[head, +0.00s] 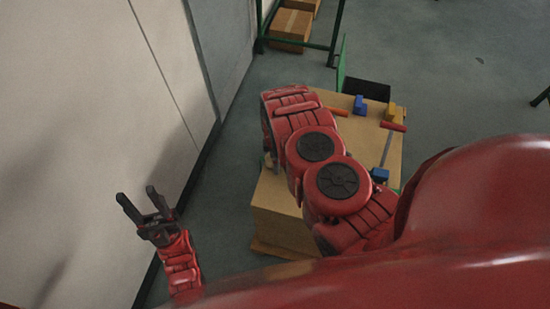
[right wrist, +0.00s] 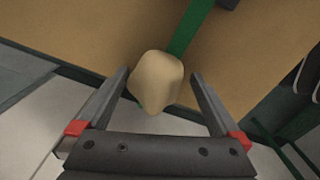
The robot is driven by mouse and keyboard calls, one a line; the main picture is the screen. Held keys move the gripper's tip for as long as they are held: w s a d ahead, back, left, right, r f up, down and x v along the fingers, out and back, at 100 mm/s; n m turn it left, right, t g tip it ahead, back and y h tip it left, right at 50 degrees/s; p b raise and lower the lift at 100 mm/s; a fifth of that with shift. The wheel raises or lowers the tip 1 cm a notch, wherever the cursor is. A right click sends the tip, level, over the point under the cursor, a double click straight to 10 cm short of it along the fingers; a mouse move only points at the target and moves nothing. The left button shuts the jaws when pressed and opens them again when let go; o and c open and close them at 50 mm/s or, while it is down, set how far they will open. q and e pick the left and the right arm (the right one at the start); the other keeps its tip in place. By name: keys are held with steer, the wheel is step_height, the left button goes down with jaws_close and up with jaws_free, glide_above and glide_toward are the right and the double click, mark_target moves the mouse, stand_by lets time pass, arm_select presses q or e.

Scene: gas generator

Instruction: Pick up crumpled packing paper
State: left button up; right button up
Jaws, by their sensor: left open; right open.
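The crumpled packing paper (right wrist: 157,82), a pale tan rounded lump, shows in the right wrist view. My right gripper (right wrist: 161,75) is open, with one fingertip on each side of the lump and narrow gaps beside it. I cannot tell how deep the lump sits between the fingers. My left gripper (head: 143,207) is open and empty, off to the left beside the wall, well apart from the paper.
A cardboard-coloured box or block (head: 283,218) stands under my right arm. On its top lie a blue clamp-like tool (head: 360,105), a yellow piece (head: 394,113) and a red-handled tool (head: 387,147). A white wall (head: 90,120) runs along the left. Grey floor is open at right.

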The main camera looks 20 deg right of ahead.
steer(key=shift+f, duration=0.1)
steer(key=shift+c, duration=0.3)
steer(key=c, duration=1.1)
